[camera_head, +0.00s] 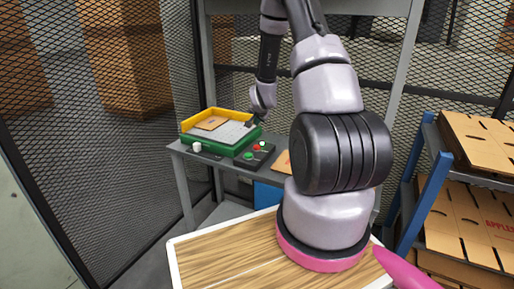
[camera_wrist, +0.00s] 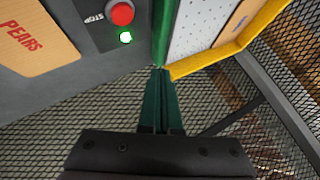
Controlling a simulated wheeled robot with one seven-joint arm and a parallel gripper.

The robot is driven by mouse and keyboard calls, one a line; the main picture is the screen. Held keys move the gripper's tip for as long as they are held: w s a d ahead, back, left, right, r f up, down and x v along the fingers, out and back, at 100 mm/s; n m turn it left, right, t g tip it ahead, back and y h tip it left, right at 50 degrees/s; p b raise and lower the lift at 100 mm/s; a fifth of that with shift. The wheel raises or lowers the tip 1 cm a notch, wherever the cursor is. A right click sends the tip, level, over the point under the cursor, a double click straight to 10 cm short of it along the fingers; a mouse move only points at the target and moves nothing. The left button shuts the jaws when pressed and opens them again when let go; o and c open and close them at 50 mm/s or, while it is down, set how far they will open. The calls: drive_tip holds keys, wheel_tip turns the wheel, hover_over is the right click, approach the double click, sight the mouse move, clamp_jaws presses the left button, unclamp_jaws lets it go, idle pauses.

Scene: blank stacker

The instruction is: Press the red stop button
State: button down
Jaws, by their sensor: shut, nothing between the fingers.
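The red stop button (camera_wrist: 121,13) is a round red cap on a dark control box (camera_wrist: 103,35), at the top of the wrist view beside a "STOP" label. In the head view the small red button (camera_head: 257,147) sits on the dark box (camera_head: 254,156) at the table's front. My gripper (camera_wrist: 160,72) is shut and empty; its fingertips are apart from the button, to its lower right in the wrist view. In the head view my gripper (camera_head: 252,122) is small, over the back right of the green tray.
A green tray machine (camera_head: 217,146) with a yellow fence (camera_head: 190,123) stands left of the box on a grey table (camera_head: 205,158). A cardboard blank (camera_wrist: 33,40) marked "PEARS" lies beside the box. A blue rack (camera_head: 420,190) with cardboard stands right. Mesh fencing (camera_head: 130,100) surrounds the area.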

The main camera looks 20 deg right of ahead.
sight(257, 148)
drive_tip(key=shift+f, duration=0.15)
drive_tip(key=shift+f, duration=4.25)
drive_tip(key=shift+f, duration=0.1)
drive_tip(key=shift+f, duration=0.3)
drive_tip(key=shift+f, duration=0.45)
drive_tip(key=shift+r, duration=0.85)
drive_tip(key=shift+r, duration=2.5)
